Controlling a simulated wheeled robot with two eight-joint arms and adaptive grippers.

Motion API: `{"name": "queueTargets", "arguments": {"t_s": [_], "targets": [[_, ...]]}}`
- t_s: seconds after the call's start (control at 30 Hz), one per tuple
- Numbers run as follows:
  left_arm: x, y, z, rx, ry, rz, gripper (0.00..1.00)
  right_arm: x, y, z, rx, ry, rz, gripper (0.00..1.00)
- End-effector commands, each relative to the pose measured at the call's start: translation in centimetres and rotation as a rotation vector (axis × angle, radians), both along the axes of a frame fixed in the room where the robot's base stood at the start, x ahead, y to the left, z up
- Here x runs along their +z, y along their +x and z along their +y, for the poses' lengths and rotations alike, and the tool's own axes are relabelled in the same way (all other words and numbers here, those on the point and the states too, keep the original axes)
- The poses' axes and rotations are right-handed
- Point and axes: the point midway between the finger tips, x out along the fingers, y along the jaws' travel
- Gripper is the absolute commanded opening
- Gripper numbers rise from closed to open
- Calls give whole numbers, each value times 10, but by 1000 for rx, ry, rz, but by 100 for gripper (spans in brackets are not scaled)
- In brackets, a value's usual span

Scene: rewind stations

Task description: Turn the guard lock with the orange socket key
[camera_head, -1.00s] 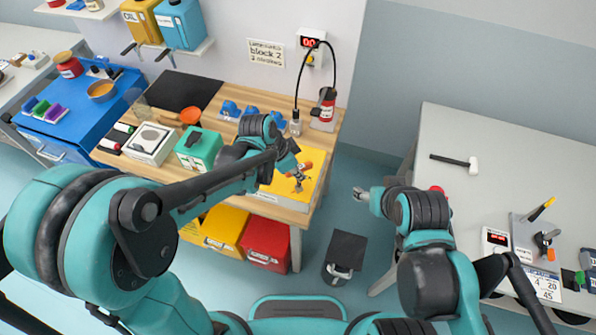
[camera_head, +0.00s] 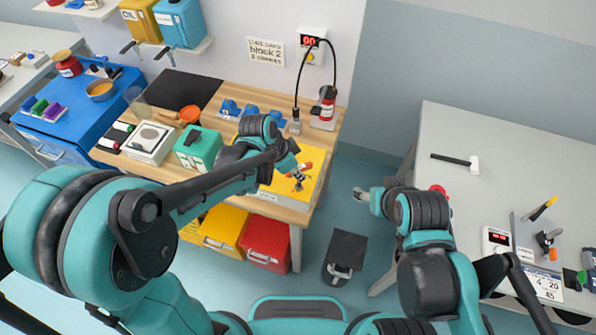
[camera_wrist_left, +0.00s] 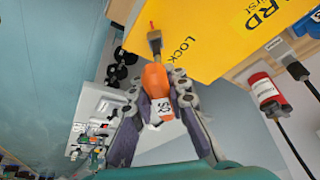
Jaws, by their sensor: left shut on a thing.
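My left gripper (camera_head: 299,178) is over the front edge of the yellow guard panel (camera_head: 316,185) on the wooden bench. In the left wrist view, the left gripper (camera_wrist_left: 161,88) is shut on the orange socket key (camera_wrist_left: 156,80), which carries a white tag. The key's metal end (camera_wrist_left: 154,44) points away from the gripper, beside the yellow panel (camera_wrist_left: 225,40) lettered "LOCK". A small red tip shows past that end. I cannot tell whether the key sits on the lock. My right gripper (camera_head: 360,193) hangs empty over the floor gap; its fingers are too small to read.
A red bottle (camera_head: 326,103) and a black cable stand behind the panel. A green box (camera_head: 198,150) and a white box (camera_head: 150,142) are to its left. Yellow and red bins (camera_head: 266,244) sit below. A grey table (camera_head: 455,130) with a hammer is at right.

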Motion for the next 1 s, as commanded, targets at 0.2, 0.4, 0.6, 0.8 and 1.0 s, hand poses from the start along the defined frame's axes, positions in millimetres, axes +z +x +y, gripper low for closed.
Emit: {"name": "queueTargets", "arguments": {"t_s": [0.2, 0.4, 0.6, 0.8, 1.0], "targets": [[-4, 0, 0, 0, 0, 0, 0, -4, 0, 0, 0, 0, 0, 57], [-7, 0, 0, 0, 0, 0, 0, -6, 0, 0, 0, 0, 0, 57], [-10, 0, 0, 0, 0, 0, 0, -9, 0, 0, 0, 0, 0, 57], [-10, 0, 0, 1, 0, 0, 0, -9, 0, 0, 0, 0, 0, 57], [-8, 0, 0, 18, 1, 0, 0, -5, 0, 0, 0, 0, 0, 57]]}}
